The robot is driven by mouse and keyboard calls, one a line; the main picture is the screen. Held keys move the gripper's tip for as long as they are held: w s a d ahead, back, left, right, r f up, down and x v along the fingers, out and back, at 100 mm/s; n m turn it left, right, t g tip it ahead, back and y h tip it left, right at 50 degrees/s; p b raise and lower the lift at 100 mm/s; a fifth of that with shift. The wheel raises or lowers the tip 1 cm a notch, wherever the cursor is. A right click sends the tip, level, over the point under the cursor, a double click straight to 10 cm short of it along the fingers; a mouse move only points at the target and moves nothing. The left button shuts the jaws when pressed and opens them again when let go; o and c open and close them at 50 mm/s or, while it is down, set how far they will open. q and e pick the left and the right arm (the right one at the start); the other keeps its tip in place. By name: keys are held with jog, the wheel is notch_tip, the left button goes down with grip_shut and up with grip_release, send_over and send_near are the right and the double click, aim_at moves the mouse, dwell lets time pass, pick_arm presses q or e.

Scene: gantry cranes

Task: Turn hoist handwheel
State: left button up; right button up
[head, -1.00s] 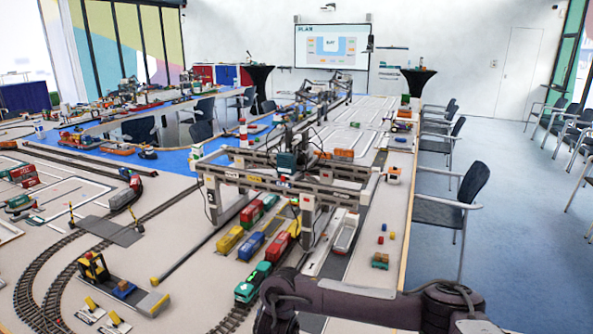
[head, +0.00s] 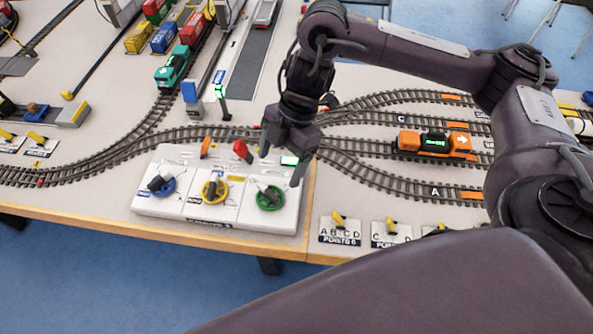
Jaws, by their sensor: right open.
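A white control box (head: 160,205) at the table's front edge carries three small handwheels, each with a dark handle. They are a blue handwheel (head: 171,188), a yellow handwheel (head: 213,200) and a green handwheel (head: 269,207). I cannot read which is the hoist's. My right gripper (head: 280,169) comes down from above with its jaws apart and empty. It is over the back right of the box, just behind the green handwheel. I cannot tell the gap in height, and it does not look closed on anything. My left gripper is not in view.
An orange lever (head: 206,147) and a red lever (head: 242,151) stand at the box's back, close to my right gripper. Tracks run behind, with an orange locomotive (head: 436,145) at right. Points levers (head: 340,222) line the front edge. A teal locomotive (head: 173,68) stands further back.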

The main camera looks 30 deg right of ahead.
aim_at(270, 190)
jog(key=b+x, duration=0.1)
jog(key=x, duration=0.6)
jog(key=shift+w+a+f, duration=0.1)
jog(key=shift+a+f, duration=0.05)
jog(key=shift+f, duration=0.2)
jog(key=c, duration=1)
